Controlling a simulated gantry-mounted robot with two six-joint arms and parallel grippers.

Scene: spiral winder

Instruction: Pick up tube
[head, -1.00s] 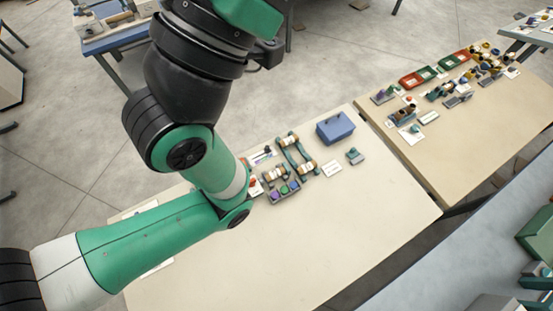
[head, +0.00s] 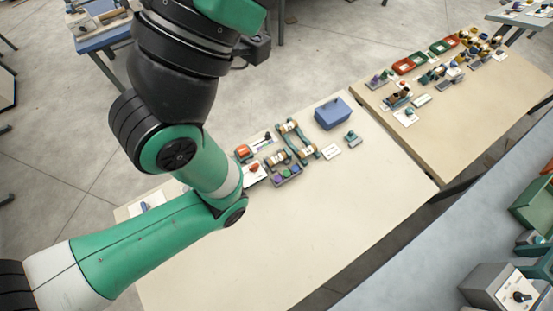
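I cannot make out a tube for certain. A group of small parts stands on the near cream table (head: 300,230). It has a teal frame with copper and white rollers (head: 297,138), and a grey tray with purple and green round pieces (head: 287,175). My green and black arm crosses the left of the head view and hides part of the table. Neither of my grippers can be made out in this view, so I cannot tell what they hold.
A blue box (head: 332,114) and a small grey-teal block (head: 351,138) stand to the right of the parts. The front of the near table is clear. A second table (head: 428,150) carries red and green trays and several small parts. A grey control box (head: 497,288) is at lower right.

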